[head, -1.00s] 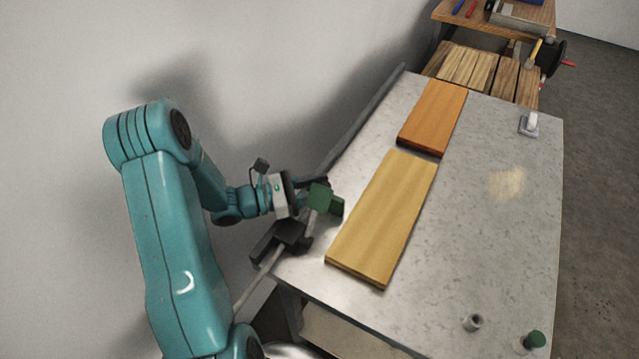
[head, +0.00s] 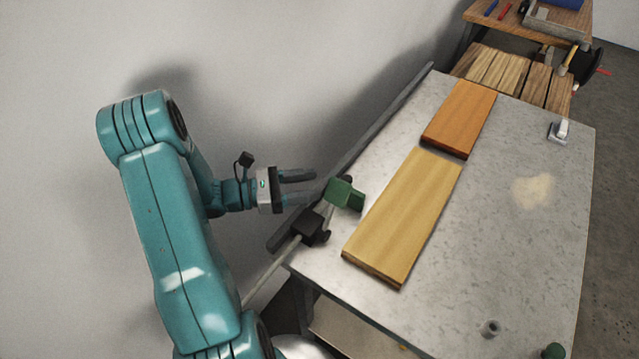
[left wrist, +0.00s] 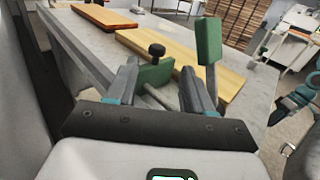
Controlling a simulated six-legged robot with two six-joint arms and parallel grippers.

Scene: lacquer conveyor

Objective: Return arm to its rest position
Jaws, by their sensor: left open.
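My left arm, teal, comes in from the left in the head view. Its left gripper (head: 312,187) is open and empty, with its two grey fingers apart, left of the metal table (head: 500,215). The gripper is beside a green-and-black clamp (head: 344,194) at the table's left edge. In the left wrist view the open fingers (left wrist: 158,88) point toward the clamp's green part (left wrist: 155,73), which shows between them. I cannot tell the exact gap between fingers and clamp. My right gripper cannot be made out in the head view.
A pale yellow board (head: 405,218) and an orange-brown board (head: 460,117) lie end to end on the table. A grey rail (head: 385,122) runs along the left edge. A slatted wooden stand (head: 510,75) is beyond. The table's right side is mostly clear.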

